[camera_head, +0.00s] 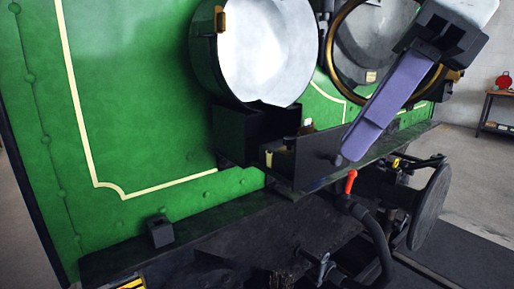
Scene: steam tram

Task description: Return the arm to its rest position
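My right gripper (358,148) hangs in from the top right, with a dark body and long purple fingers pointing down and left. The fingers overlap from this angle, so I cannot tell whether they are apart; no held object shows. Its tip appears in front of the right end of a black open box (316,160) on the tram's front ledge; whether it touches is unclear. My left gripper is not in view.
The green tram front (130,100) fills the left. A round white-faced lamp door (268,50) stands open, beside a brass-rimmed round opening (334,42). Below are a red-handled valve (350,181), a hose (379,240) and a buffer (430,205).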

